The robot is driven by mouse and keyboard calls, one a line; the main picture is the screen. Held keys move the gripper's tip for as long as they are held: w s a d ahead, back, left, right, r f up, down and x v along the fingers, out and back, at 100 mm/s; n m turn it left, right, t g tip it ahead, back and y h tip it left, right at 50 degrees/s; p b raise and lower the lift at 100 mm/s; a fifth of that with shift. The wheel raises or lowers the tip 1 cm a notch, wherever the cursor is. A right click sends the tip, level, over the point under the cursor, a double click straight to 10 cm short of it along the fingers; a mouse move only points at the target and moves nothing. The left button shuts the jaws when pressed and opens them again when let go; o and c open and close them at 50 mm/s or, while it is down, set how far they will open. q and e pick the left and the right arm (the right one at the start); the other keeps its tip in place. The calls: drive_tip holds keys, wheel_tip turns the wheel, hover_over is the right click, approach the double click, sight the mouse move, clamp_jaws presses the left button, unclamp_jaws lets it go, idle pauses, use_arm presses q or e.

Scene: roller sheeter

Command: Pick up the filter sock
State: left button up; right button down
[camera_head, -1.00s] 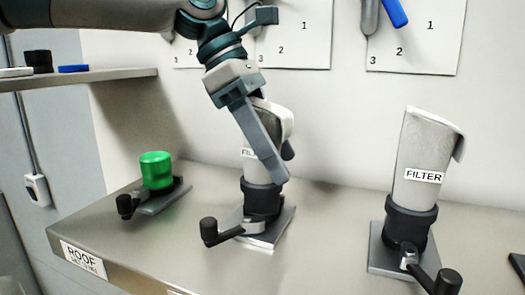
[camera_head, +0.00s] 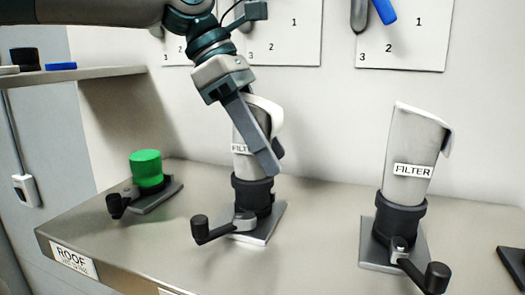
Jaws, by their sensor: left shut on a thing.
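A filter sock (camera_head: 241,140) with a white label stands upright in a dark clamp holder in the middle of the bench. My left gripper (camera_head: 266,145) reaches down over it from above and is shut on it, with one long grey finger in front of the sock. The finger covers part of the label, and the other finger is mostly hidden behind the sock. A second filter sock (camera_head: 408,150), labelled FILTER, stands in its own holder (camera_head: 400,218) at the right. My right gripper is not in view.
The middle holder (camera_head: 253,195) has a black-knobbed lever sticking out front left. A green cylinder (camera_head: 146,168) sits on a similar base at the left. A shelf (camera_head: 100,76) juts out at upper left. Numbered white panels (camera_head: 405,40) hang on the wall. Bench between holders is clear.

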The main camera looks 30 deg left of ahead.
sight(268, 106)
use_arm(q)
drive_tip(key=shift+r+b, duration=0.3)
drive_tip(key=shift+r, duration=0.2)
wheel_tip(268, 106, up, 8)
drive_tip(key=b, duration=0.2)
drive_tip(key=shift+b, duration=0.3)
drive_tip(key=shift+r, duration=0.45)
